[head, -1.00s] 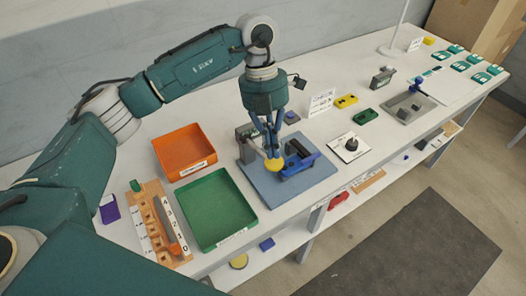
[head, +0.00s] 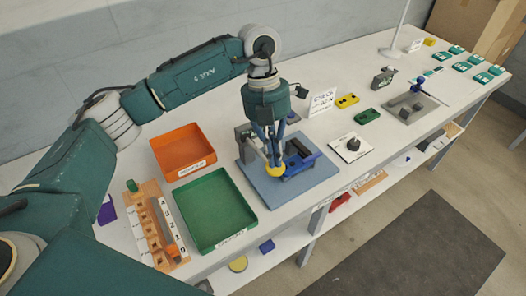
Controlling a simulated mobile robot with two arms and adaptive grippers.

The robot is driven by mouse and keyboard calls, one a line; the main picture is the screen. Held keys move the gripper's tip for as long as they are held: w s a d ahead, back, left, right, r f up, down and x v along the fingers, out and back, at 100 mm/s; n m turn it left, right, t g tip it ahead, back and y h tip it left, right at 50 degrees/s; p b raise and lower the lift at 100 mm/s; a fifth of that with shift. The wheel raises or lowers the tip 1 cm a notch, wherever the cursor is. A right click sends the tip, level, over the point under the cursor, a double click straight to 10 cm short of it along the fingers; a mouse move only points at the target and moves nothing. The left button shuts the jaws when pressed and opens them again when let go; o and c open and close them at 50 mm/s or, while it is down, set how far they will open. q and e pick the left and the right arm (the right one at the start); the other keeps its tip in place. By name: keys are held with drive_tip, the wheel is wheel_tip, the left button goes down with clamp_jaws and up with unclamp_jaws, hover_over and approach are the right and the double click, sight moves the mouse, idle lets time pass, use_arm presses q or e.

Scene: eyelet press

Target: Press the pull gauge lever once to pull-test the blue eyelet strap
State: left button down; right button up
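A device with a grey post (head: 243,137) and a blue body (head: 301,163) stands on a blue-grey base plate (head: 265,192). A round yellow knob (head: 275,171) is at its front. My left gripper (head: 275,158) points down over this device, its fingertips at or just above the knob. The fingers look close together, but I cannot tell whether they are shut or touch the knob. A second device with a blue ball (head: 420,80) stands on a grey plate (head: 404,117) farther right. I cannot make out a blue strap. My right gripper is out of view.
An orange tray (head: 167,137) and a green tray (head: 187,220) stand left of the base plate.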

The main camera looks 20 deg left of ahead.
sight(276, 169)
use_arm(q)
drive_tip(key=shift+b+x, duration=0.55)
drive_tip(key=shift+x, duration=0.45)
drive_tip(key=shift+f, duration=0.1)
drive_tip(key=shift+b+x, duration=0.75)
drive_tip(key=shift+x, duration=0.15)
drive_tip(key=shift+p+v, duration=0.65)
drive_tip(key=shift+v, duration=0.45)
drive_tip(key=shift+p+v, duration=2.05)
drive_tip(key=shift+v, duration=2.05)
drive_tip(key=shift+f, duration=0.1)
